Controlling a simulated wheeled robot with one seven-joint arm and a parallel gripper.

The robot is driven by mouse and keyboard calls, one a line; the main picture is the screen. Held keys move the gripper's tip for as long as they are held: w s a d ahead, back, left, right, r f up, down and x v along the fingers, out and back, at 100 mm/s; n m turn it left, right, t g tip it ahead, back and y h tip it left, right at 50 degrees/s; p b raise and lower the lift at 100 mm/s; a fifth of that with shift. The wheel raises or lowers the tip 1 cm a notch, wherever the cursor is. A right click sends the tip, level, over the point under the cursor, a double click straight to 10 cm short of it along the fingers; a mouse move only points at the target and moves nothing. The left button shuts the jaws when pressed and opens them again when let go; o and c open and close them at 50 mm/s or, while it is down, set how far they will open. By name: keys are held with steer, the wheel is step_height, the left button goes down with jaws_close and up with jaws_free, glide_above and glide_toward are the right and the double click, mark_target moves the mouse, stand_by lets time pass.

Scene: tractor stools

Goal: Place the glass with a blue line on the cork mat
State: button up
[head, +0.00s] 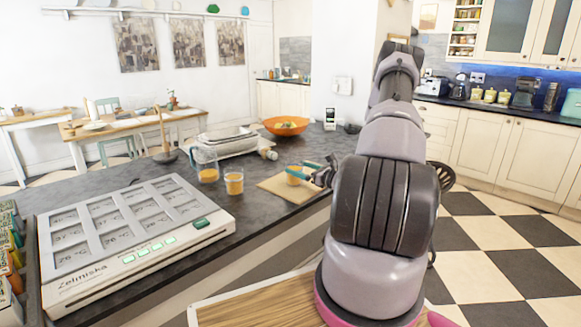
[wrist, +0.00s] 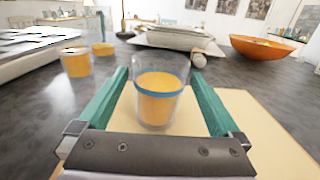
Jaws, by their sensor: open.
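The glass with a blue line (wrist: 160,98) holds orange liquid and stands upright on the pale cork mat (wrist: 265,135). In the head view the glass (head: 293,175) shows over the cork mat (head: 282,192) near the counter's edge, partly hidden by my gripper (head: 308,172). In the wrist view my gripper (wrist: 160,82) is open, with one teal finger on each side of the glass. A small gap shows between the glass and each finger.
Another glass of orange liquid (head: 234,182) and a jug (head: 205,166) stand left of the mat. A white dish (head: 228,138) and an orange bowl (head: 286,126) are farther back. A large white panelled device (head: 130,235) fills the left counter.

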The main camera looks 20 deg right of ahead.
steer(key=v, duration=0.5)
steer(key=shift+s+d, duration=0.15)
steer(key=shift+s, duration=0.15)
steer(key=shift+s+r, duration=0.1)
steer(key=shift+s, duration=0.05)
steer(key=s+a+r+n+g+y, duration=0.2)
steer(key=s+a+r+n+g, duration=0.35)
steer(key=a+r+n, duration=0.35)
steer(key=s+a+r+n+g+y, duration=0.1)
steer(key=s+a+r+n+g, duration=0.3)
steer(key=a+r+n+g, duration=0.55)
steer(key=s+a+r+n+t+h, duration=0.3)
steer(key=s+r+n+t+h, duration=0.3)
steer(key=s+r, duration=1)
steer(key=s+n+h, duration=0.1)
steer(key=n+h, duration=0.1)
steer(key=shift+s+h, duration=0.4)
